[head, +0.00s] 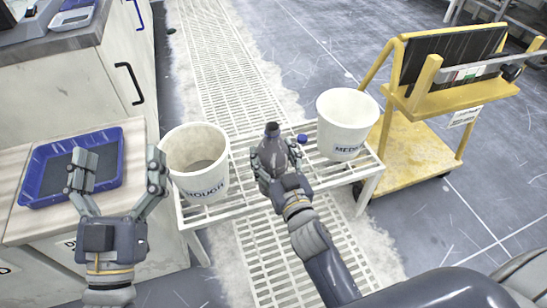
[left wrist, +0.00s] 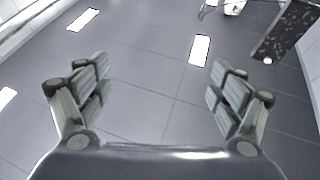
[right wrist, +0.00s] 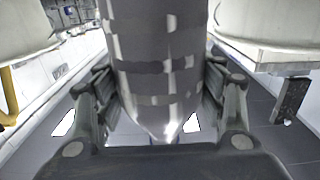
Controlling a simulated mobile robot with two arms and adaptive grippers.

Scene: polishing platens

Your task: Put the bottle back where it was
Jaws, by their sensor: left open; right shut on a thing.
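A dark grey bottle (head: 272,151) stands about upright between the two white buckets in the head view. My right gripper (head: 277,170) is shut around it. In the right wrist view the bottle (right wrist: 158,60) fills the space between the fingers. I cannot tell whether its base touches the white slatted rack (head: 240,202). My left gripper (head: 118,172) is open and empty, left of the bucket marked ROUGH and near the blue tray. The left wrist view shows its fingers (left wrist: 160,95) spread with nothing between them.
The ROUGH bucket (head: 197,163) is left of the bottle and a second bucket (head: 346,122) is right. A blue tray (head: 112,141) sits on the left counter. A yellow cart (head: 420,150) stands right.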

